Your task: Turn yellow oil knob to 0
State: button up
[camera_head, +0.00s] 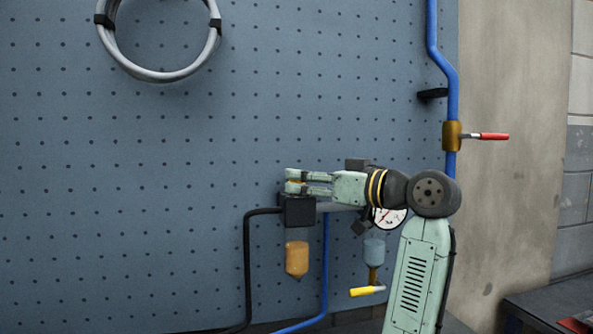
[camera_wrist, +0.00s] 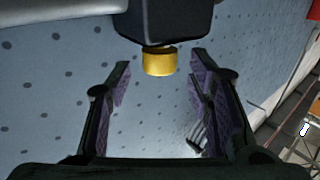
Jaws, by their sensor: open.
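The yellow oil knob (camera_wrist: 159,61) is a short round cap on a black block (camera_wrist: 165,20). In the wrist view it lies between the tips of my gripper (camera_wrist: 160,70), with a gap on each side. In the head view my gripper (camera_head: 291,181) is level above the black block (camera_head: 298,210), and a bit of the knob's yellow shows between the fingers. My gripper is open and not closed on the knob. No scale or 0 mark is readable on the knob.
An amber bowl (camera_head: 297,258) hangs below the block. A gauge (camera_head: 389,217) sits partly behind my arm. A yellow-handled valve (camera_head: 366,291) is lower right, a red-handled valve (camera_head: 488,136) on the blue pipe (camera_head: 446,85). A hose coil (camera_head: 158,75) hangs upper left on the pegboard (camera_head: 120,190).

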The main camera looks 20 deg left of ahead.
jog(key=shift+p+x, duration=0.35)
jog(key=shift+x, duration=1.15)
grip_shut()
